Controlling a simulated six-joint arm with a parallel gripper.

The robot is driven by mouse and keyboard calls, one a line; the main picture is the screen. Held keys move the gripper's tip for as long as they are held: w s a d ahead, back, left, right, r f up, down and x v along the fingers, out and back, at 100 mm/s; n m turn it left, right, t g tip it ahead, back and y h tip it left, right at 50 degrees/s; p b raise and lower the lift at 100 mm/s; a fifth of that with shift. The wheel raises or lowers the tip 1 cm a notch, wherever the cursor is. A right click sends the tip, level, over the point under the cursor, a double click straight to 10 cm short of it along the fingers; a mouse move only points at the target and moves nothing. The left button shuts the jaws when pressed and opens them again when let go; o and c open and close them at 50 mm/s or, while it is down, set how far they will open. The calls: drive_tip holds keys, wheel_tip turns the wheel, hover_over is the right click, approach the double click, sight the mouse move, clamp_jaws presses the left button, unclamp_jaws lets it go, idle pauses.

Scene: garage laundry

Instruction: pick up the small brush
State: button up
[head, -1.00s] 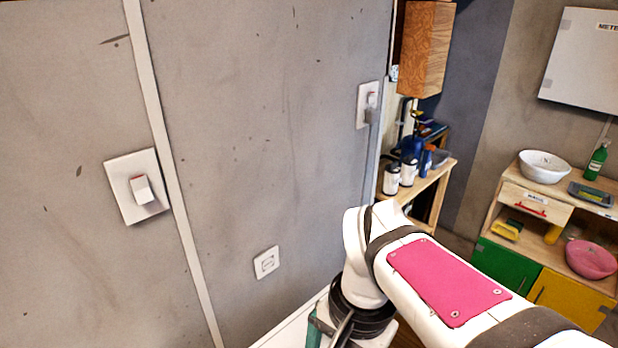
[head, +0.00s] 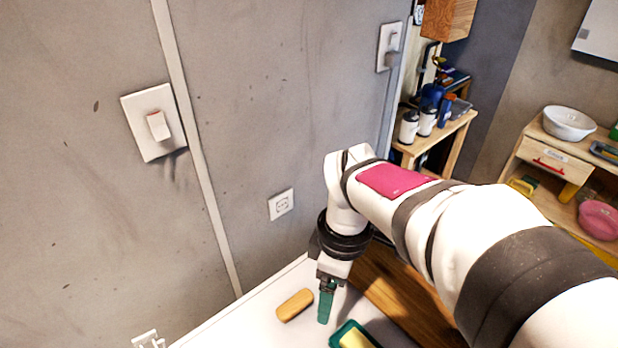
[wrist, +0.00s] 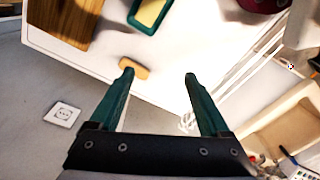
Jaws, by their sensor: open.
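The small brush (head: 294,305) is an oblong, tan wooden piece lying on the white tabletop, near its wall-side edge. Its bristles cannot be seen. In the wrist view the brush (wrist: 134,68) shows beyond the left fingertip, partly overlapped by it. My gripper (head: 326,303) has green fingers and points down, just right of the brush in the head view, apparently above the table. In the wrist view my gripper (wrist: 159,75) is open, with nothing between its fingers.
A green tray (head: 336,341) with a yellow sponge (head: 354,339) sits close by at the right. A wooden board (head: 392,290) lies behind my gripper. The wall with a socket (head: 281,204) borders the table. White tabletop (wrist: 175,65) is clear around the brush.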

sight(294, 303)
drive_tip(key=w+a+f+n, duration=0.6)
drive_tip(key=w+a+n, duration=0.15)
drive_tip(key=n, duration=0.55)
drive_tip(key=shift+h, duration=0.3)
drive_tip(key=f, duration=1)
drive_tip(key=w+f, duration=0.1)
drive_tip(key=f, duration=0.4)
drive_tip(key=shift+a, duration=0.1)
drive_tip(key=shift+r, duration=0.1)
clamp_jaws()
